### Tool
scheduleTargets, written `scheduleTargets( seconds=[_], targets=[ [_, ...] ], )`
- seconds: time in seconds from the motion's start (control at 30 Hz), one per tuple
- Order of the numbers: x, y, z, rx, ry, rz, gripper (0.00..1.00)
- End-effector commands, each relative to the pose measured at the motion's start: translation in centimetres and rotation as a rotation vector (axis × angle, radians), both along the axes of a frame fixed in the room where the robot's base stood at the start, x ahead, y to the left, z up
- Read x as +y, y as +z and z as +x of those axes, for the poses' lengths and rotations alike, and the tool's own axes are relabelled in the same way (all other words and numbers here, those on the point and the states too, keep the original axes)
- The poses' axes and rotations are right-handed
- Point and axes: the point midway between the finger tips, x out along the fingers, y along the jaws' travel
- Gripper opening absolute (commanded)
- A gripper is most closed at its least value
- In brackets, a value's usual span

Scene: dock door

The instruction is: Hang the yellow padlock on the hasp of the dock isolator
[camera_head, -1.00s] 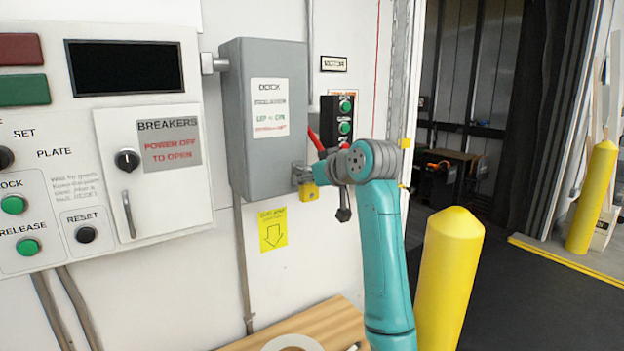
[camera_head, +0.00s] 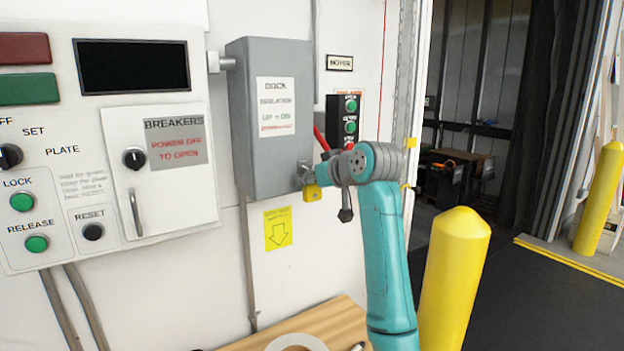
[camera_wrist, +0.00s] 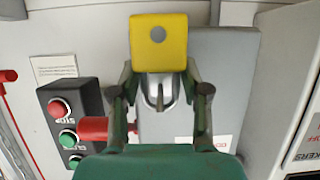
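The yellow padlock (camera_head: 312,193) is at the lower right corner of the grey dock isolator box (camera_head: 270,160). In the wrist view the padlock (camera_wrist: 158,40) is at top centre, its body between my fingertips. My gripper (camera_wrist: 159,70) looks shut on the sides of the padlock body; it also shows small in the head view (camera_head: 308,176). A grey metal piece (camera_wrist: 158,92) lies between the fingers, below the padlock in that picture. The hasp is mostly hidden by my gripper, and I cannot tell whether the shackle passes through it.
A red lever (camera_head: 320,138) sticks out by the isolator's right side. A button box (camera_head: 349,118) is right of it. The breaker panel (camera_head: 165,170) is at left. A yellow bollard (camera_head: 455,275) stands close right of my arm, and a wooden surface (camera_head: 335,320) is below.

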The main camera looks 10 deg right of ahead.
Motion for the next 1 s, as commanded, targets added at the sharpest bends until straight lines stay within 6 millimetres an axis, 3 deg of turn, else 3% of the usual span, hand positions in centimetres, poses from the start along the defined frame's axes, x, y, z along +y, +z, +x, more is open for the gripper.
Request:
scheduleTargets(
  seconds=[0.03, 0.1, 0.13, 0.57, 1.0],
  targets=[
    [0.0, 0.0, 0.0, -0.001, 0.000, 0.000, 0.56],
    [0.0, 0.0, 0.0, -0.001, 0.000, 0.000, 0.74],
    [0.0, 0.0, 0.0, -0.001, 0.000, 0.000, 0.76],
    [-0.3, 0.4, -0.8, -0.001, -0.001, 0.000, 0.76],
    [-2.6, 3.4, -7.9, -0.003, -0.001, -0.001, 0.76]
  ],
)
